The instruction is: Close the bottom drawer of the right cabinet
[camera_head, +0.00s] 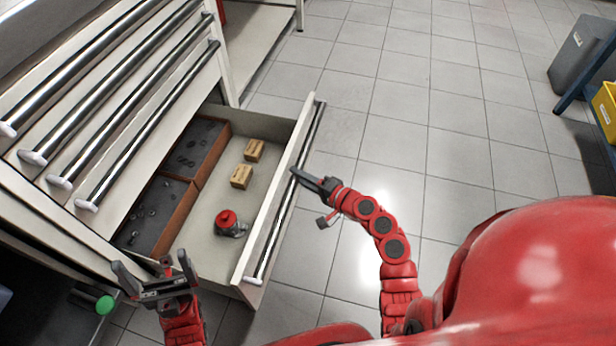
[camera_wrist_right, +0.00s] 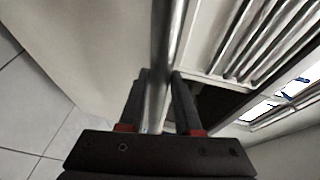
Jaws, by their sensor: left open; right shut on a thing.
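The bottom drawer (camera_head: 213,212) of the white cabinet (camera_head: 75,128) is pulled out. Its front panel carries a long metal handle (camera_head: 284,205). My right gripper (camera_head: 318,186) is at the outer side of this panel, shut on the handle. In the right wrist view the handle bar (camera_wrist_right: 160,90) runs between its two fingers (camera_wrist_right: 160,105). My left gripper (camera_head: 152,276) is open and empty, near the cabinet's lower corner, left of the drawer's near end.
The drawer holds two small cardboard boxes (camera_head: 247,165), a red-topped part (camera_head: 229,222) and brown-edged trays (camera_head: 200,152) with small parts. Closed drawers are above it.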

